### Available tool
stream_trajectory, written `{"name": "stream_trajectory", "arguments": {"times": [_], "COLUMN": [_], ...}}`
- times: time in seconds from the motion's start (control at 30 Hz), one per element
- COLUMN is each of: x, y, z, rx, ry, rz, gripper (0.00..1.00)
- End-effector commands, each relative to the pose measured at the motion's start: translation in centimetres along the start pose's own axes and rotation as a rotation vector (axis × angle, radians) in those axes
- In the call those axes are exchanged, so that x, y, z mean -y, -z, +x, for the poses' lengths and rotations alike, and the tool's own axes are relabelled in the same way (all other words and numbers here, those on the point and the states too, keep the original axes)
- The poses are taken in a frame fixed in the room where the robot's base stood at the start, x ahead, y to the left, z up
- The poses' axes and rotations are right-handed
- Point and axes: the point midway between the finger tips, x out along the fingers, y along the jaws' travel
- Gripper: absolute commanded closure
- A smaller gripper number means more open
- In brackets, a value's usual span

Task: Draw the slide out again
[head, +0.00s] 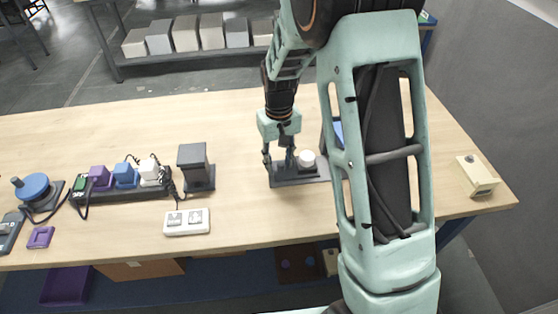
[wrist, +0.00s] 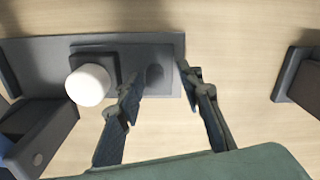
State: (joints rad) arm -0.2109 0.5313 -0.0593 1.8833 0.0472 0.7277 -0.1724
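The slide looks like a dark square block (wrist: 108,57) with a round white knob (wrist: 88,85) on top. It sits on a long dark base plate (wrist: 50,62), towards the left in the wrist view. In the head view the white knob (head: 307,158) stands on the dark base (head: 290,181) just right of my gripper (head: 278,164). The fingers are beside the knob and hold nothing. Whether the fingertips touch the base I cannot tell.
A dark grey upright block (head: 195,166) stands left of the base. A white two-switch box (head: 187,222) and a strip with coloured plugs (head: 121,187) are further left. A cream box (head: 478,176) is at the right. My arm hides part of the table (head: 240,240).

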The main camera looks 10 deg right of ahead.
Motion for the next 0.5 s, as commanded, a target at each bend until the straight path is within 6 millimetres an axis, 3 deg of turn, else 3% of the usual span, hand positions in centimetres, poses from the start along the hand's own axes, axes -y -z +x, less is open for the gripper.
{"name": "stream_trajectory", "arguments": {"times": [0.17,0.5], "x": [-0.1,0.0], "y": [0.1,0.1], "z": [-1.4,-8.4], "rx": [-0.004,-0.006], "ry": [-0.001,0.0], "rz": [0.0,0.0], "gripper": [0.66,0.66]}}
